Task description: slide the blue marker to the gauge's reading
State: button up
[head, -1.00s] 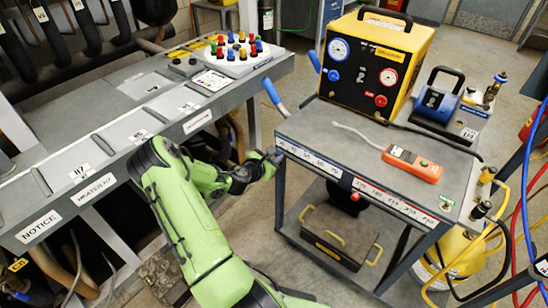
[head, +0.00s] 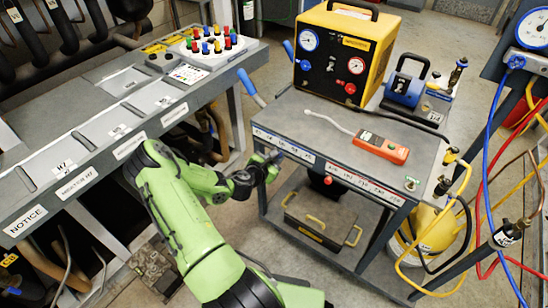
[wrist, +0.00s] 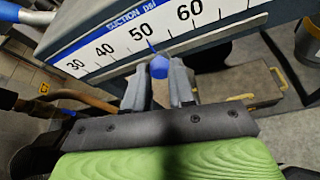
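The blue marker (wrist: 158,67) shows in the wrist view on the front rail of the cart, its pointer a little right of the 50 on the "SUCTION PSI" scale (wrist: 120,45). My gripper (wrist: 159,80) has a finger on either side of the marker's knob; whether both fingers press on it I cannot tell. In the head view my gripper (head: 273,160) is at the left part of the cart's front edge, and the marker cannot be made out. Another blue-rimmed gauge (head: 535,28) is at the right edge. Their needles are too small to read.
A grey bench (head: 100,130) stands left. Hoses (head: 490,150) and a yellow cylinder (head: 425,235) are at right.

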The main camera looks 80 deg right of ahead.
jog(key=o, duration=0.4)
jog(key=shift+o, duration=0.2)
jog(key=p+v, duration=0.2)
jog(key=v, duration=1.3)
jog(key=shift+w+a+p, duration=0.15)
jog(key=shift+a+p, duration=0.2)
jog(key=shift+r, duration=0.15)
